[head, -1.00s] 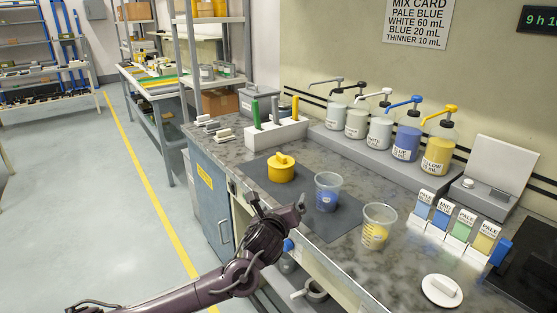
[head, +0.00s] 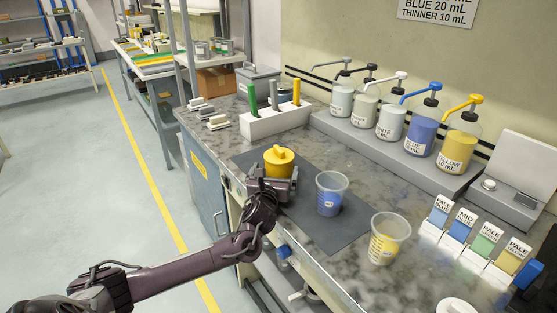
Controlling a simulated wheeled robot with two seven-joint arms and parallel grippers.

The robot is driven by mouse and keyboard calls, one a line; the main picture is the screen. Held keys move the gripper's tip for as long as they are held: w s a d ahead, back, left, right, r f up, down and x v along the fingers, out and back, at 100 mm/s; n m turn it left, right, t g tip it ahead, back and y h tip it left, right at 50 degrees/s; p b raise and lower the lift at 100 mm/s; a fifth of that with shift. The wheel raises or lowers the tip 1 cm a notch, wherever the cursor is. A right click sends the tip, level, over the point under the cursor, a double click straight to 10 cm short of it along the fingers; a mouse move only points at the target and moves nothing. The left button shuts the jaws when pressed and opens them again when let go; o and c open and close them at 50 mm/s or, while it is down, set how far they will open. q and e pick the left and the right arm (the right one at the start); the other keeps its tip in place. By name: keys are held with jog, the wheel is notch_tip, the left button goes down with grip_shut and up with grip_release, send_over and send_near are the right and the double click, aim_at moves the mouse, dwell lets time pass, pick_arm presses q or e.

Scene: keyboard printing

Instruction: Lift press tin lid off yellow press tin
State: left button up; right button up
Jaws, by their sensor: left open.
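The yellow press tin (head: 277,169) stands on the dark mat at the near left of the bench, its lower front partly hidden by my gripper. Its yellow lid (head: 280,154), with a raised handle on top, sits on the tin. My left gripper (head: 278,184) is open just in front of the tin, low beside its near side. I cannot tell whether the fingers touch the tin. My right gripper is out of view.
A cup with blue liquid (head: 330,194) stands close right of my gripper, and a cup with yellow liquid (head: 387,238) further right. A white holder with handled tools (head: 274,122) is behind the tin. Pump bottles (head: 422,134) line the back. The dark mat (head: 333,235) is bare in front.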

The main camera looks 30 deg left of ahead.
aim_at(279, 160)
pick_arm(q)
jog(key=x, duration=0.3)
jog(key=shift+w+a, duration=0.1)
jog(key=shift+w, duration=0.15)
jog(key=shift+x, duration=1.1)
jog(key=shift+w, duration=0.2)
jog(key=shift+w+a, duration=0.1)
jog(key=c, duration=0.9)
jog(key=o, duration=0.4)
jog(key=c, duration=0.8)
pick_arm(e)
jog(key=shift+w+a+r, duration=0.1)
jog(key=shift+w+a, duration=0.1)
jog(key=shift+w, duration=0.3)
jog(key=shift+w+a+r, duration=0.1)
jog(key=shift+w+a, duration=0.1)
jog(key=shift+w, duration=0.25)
